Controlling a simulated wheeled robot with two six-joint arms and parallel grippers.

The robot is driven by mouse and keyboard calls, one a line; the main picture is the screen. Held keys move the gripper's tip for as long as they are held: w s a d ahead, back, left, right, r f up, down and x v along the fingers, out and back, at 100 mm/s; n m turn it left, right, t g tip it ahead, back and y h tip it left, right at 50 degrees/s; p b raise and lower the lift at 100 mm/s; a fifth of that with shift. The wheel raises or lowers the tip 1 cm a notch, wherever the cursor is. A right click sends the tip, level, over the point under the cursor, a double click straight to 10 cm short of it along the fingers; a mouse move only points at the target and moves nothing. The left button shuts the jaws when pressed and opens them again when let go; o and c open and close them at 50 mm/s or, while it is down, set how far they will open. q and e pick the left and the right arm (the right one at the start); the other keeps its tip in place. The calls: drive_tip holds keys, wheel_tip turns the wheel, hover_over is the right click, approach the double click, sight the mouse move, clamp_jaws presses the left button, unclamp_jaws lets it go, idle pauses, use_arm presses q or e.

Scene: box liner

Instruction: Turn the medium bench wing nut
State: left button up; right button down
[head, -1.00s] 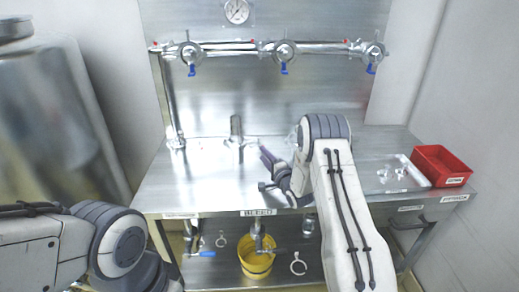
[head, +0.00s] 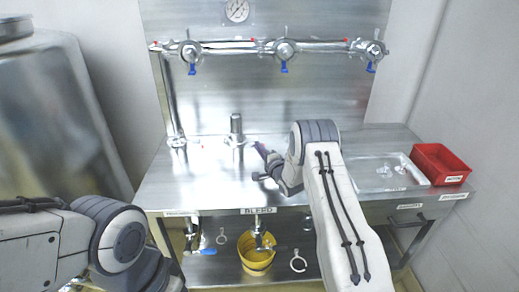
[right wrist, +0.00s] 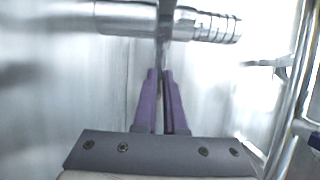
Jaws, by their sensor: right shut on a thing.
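An upright metal bench fitting (head: 236,126) stands near the back middle of the steel bench; a cylindrical fitting (right wrist: 215,26) shows across the top of the right wrist view. My right gripper (head: 257,149) is just right of the bench fitting, low over the bench. In the right wrist view its purple fingers (right wrist: 160,76) are close together, shut on a narrow metal piece at the fitting, which I take to be the medium bench wing nut. Its shape is mostly hidden by the fingertips and glare. My left arm shows at lower left, but its gripper is not visible.
A clear tray (head: 378,183) and a red bin (head: 441,164) stand at the bench's right. A valve manifold (head: 330,46) runs along the back wall. A yellow bucket (head: 256,262) stands on the lower shelf.

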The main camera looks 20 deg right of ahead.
drive_tip(key=shift+n, duration=0.3)
drive_tip(key=shift+r+n+g+b, duration=0.15)
drive_tip(key=shift+n+g+b, duration=0.15)
drive_tip(key=shift+n+g, duration=0.55)
drive_tip(key=n+h+b, duration=0.1)
drive_tip(key=n, duration=0.2)
drive_tip(key=shift+g, duration=0.35)
drive_tip(key=n+b, duration=0.1)
drive_tip(key=n+g+h+b, duration=0.1)
drive_tip(key=n, duration=0.1)
drive_tip(key=n+h+b, duration=0.1)
drive_tip(key=shift+a+r, duration=0.1)
drive_tip(key=shift+a, duration=0.15)
drive_tip(key=shift+w+n+g+h+b, duration=0.1)
drive_tip(key=shift+n+g+h+b, duration=0.35)
drive_tip(key=shift+n, duration=0.3)
drive_tip(key=shift+a+r+n, duration=0.1)
drive_tip(key=shift+r+n, duration=0.05)
drive_tip(key=shift+n, duration=0.15)
drive_tip(key=shift+a+r+n+g+h+p, duration=0.1)
drive_tip(key=shift+n+g+h+p, duration=0.35)
drive_tip(key=shift+n+h+p, duration=0.75)
drive_tip(key=shift+n, duration=0.3)
